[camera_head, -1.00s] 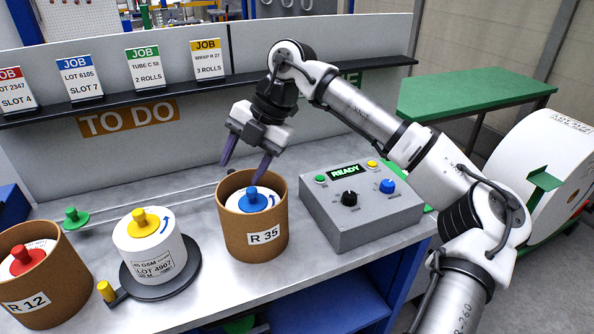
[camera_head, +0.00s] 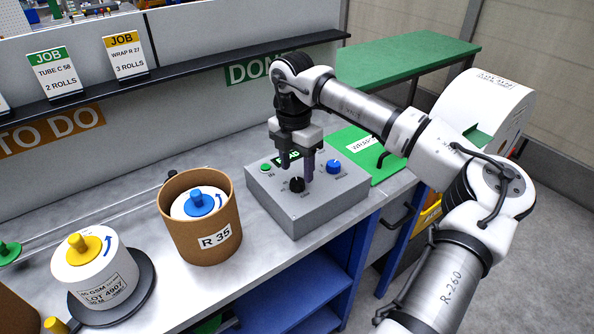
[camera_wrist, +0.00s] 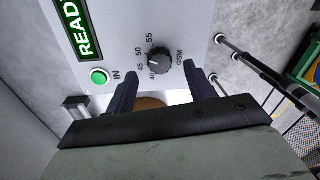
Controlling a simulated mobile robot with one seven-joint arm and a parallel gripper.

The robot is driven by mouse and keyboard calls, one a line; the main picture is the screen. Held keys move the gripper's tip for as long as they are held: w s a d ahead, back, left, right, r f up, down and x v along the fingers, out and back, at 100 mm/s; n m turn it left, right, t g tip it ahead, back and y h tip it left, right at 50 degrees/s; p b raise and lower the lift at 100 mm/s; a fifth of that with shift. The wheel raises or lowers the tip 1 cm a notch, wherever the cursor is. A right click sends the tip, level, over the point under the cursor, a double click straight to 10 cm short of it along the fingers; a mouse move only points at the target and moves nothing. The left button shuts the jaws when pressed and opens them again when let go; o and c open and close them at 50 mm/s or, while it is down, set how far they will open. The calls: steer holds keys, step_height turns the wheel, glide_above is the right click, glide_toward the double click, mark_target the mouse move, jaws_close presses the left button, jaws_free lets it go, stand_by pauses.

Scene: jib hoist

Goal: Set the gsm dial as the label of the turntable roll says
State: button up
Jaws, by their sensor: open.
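The black gsm dial (camera_wrist: 160,60) sits on the grey control box (camera_head: 310,208), with marks 40, 45, 50 and 55 around it in the wrist view. It also shows in the head view (camera_head: 297,185); its pointer setting is not clear. My gripper (camera_head: 295,176) points down over the box, open. In the wrist view its two fingers (camera_wrist: 162,78) stand on either side of the dial, apart from it. The turntable roll (camera_head: 92,262) is white with a yellow hub, on a dark turntable (camera_head: 140,300). Its label (camera_head: 107,290) reads GSM and LOT 4907; the gsm number is too small to read surely.
The box also has a green IN button (camera_wrist: 98,77), a READY display (camera_wrist: 75,25) and a blue knob (camera_head: 334,167). A brown tub (camera_head: 197,240) marked R 35 stands left of the box. A green mat (camera_head: 375,150) lies behind it.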

mark_target(297, 181)
steer(key=shift+f+p, duration=0.3)
steer(key=shift+f, duration=1.4)
steer(key=c, duration=1)
steer(key=shift+o, duration=0.2)
steer(key=shift+f+n+b, duration=0.1)
steer(key=shift+n+b, duration=0.2)
steer(key=shift+b, duration=0.1)
steer(key=shift+n+b, duration=0.5)
steer(key=shift+b, duration=0.15)
steer(key=shift+f+n+b, duration=0.1)
steer(key=shift+n+b, duration=1)
steer(key=shift+n, duration=0.1)
steer(key=shift+r+n+b, duration=0.2)
steer(key=shift+n+b, duration=1.15)
steer(key=shift+n, duration=1.05)
